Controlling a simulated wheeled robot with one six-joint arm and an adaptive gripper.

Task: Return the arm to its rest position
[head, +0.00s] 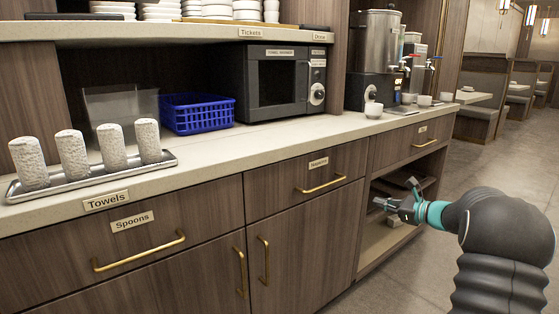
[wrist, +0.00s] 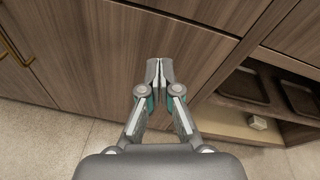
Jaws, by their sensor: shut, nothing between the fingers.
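My gripper (head: 396,206) is at the lower right in the head view, in front of the cabinet near the open shelf. In the wrist view my gripper (wrist: 159,66) has its fingertips together, with nothing between them. It points toward the wooden cabinet front (wrist: 95,50) and appears apart from it. My arm reaches in from the right side of the head view.
The counter (head: 225,150) holds rolled towels on a metal tray (head: 95,180), a blue basket (head: 197,114), a microwave (head: 268,82) and drink dispensers (head: 376,42). Dark trays (wrist: 247,86) lie in the open shelf. Gold handles (head: 140,251) stick out. Open floor (head: 500,165) lies to the right.

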